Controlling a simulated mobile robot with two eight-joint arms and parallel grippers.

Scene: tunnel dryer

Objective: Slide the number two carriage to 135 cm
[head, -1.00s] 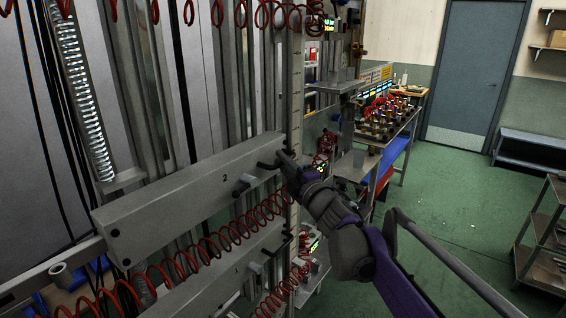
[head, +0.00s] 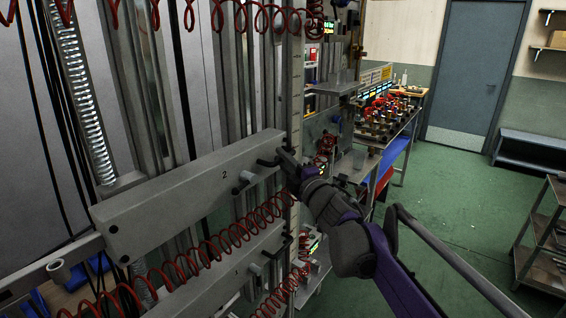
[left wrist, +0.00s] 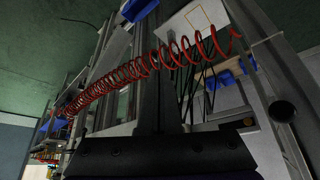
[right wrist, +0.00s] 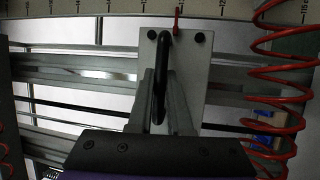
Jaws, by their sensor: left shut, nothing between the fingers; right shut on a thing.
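The number two carriage (head: 180,195) is a long grey beam marked 2, lying across the vertical rails in the head view. My right gripper (head: 281,163) is at the carriage's right end, shut on its black handle (right wrist: 160,75). In the right wrist view the fingers sit on both sides of this handle, in front of a pale plate (right wrist: 192,80). A red pointer (right wrist: 177,18) reaches from the plate to the scale (right wrist: 110,9), whose numbers near it are too small to read surely. My left gripper (left wrist: 163,85) is shut and empty in the left wrist view, outside the head view.
The upright scale strip (head: 296,100) stands just right of the carriage. Another grey carriage (head: 215,277) lies close below it. A red coiled hose (head: 215,242) hangs between them. A bench with red-topped fittings (head: 390,110) stands behind.

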